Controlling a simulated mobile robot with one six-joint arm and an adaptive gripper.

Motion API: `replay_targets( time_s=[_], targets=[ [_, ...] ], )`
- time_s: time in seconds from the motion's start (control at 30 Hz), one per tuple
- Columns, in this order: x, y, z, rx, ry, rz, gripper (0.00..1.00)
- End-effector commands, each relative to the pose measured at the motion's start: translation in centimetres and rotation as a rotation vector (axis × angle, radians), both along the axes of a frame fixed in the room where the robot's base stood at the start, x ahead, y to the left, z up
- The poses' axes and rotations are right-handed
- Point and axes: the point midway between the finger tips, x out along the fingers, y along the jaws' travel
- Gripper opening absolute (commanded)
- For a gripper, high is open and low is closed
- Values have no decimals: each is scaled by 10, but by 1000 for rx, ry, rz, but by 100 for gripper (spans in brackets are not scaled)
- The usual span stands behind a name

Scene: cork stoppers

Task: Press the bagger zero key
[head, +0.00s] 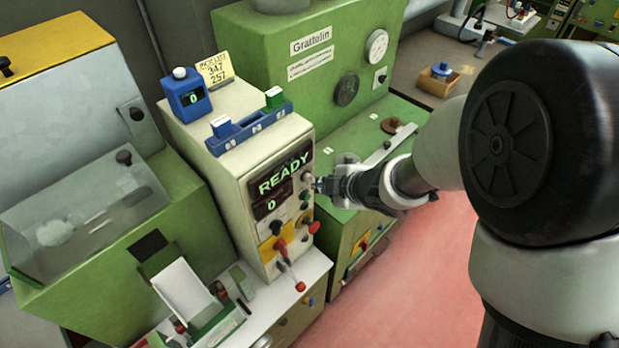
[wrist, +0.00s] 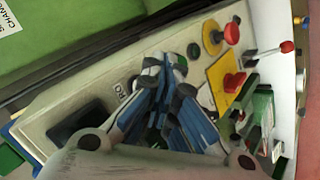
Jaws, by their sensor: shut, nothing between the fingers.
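The bagger console (head: 228,180) is a cream cabinet with a dark display (head: 285,168) reading READY, and a smaller 0 below. Buttons and knobs sit on its front face. My gripper (head: 314,184) is shut and empty, its tips at the upper right part of the panel beside the display. In the wrist view the closed fingers (wrist: 165,68) point at the panel next to a partly covered label (wrist: 119,88) ending in "RO". The fingers hide the key beside that label. I cannot tell whether the tips touch it.
Below are a yellow plate with a red knob (wrist: 233,82), a red button (wrist: 232,33) and a red-tipped lever (head: 300,286). A green machine (head: 300,60) stands behind; the pink floor (head: 420,290) is clear.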

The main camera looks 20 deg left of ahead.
Motion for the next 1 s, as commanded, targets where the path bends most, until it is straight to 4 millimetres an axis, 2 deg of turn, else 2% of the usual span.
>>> replay_targets(
  time_s=[0.43,0.8,1.0],
  targets=[
    [-3,-7,0,-1,-1,0,0],
    [-15,-39,0,-1,-1,-3,0],
    [-21,-51,0,-1,0,-1,0]
  ],
)
